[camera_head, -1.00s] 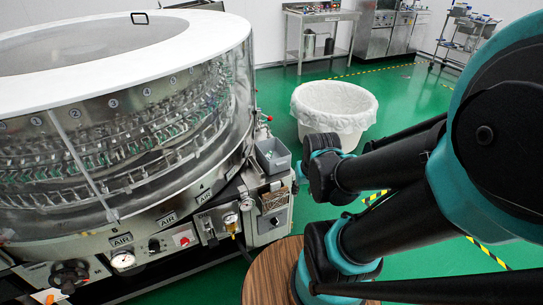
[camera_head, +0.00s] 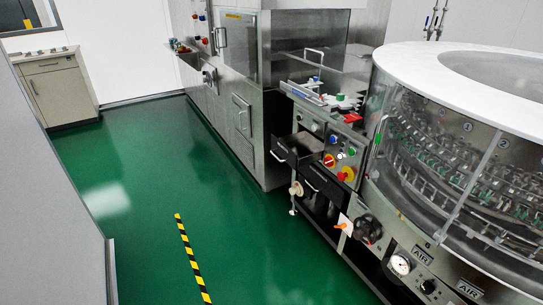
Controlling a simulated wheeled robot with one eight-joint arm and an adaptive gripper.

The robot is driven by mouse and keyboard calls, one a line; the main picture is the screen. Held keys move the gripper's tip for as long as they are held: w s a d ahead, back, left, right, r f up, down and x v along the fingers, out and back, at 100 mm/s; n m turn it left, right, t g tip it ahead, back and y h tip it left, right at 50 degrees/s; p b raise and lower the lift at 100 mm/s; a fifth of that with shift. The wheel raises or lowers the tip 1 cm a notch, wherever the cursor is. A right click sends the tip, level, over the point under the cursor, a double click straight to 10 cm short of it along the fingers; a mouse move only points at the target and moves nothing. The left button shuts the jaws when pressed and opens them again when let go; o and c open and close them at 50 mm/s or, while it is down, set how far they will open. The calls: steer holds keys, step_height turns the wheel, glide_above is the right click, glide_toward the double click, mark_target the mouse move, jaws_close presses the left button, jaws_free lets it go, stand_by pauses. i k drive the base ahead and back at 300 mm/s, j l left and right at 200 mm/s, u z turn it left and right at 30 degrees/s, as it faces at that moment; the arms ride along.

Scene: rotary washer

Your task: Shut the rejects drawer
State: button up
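A dark drawer (camera_head: 296,149) stands pulled out of the front of the control cabinet, left of the red and yellow buttons, and its open top shows. A second dark drawer front (camera_head: 324,182) with a light handle is just below and to the right. I cannot read a label on either, so which is the rejects drawer is not clear. The round washer (camera_head: 445,150) with its white rim and clear guard is at the right. My gripper and arm are not in view.
A tall steel machine (camera_head: 240,90) stands left of the drawers. A black handwheel (camera_head: 367,228) sticks out below right. The green floor (camera_head: 150,190) in front is clear, with a yellow-black stripe (camera_head: 192,258). A grey wall or panel (camera_head: 45,210) borders the left.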

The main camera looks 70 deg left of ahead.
mark_target(300, 149)
steer(key=u, duration=2.55)
steer(key=i+l+u, duration=0.1)
steer(key=i+l, duration=0.2)
steer(key=i, duration=0.25)
steer(key=i+l+u, duration=0.15)
steer(key=i+l, duration=0.25)
steer(key=i, duration=0.1)
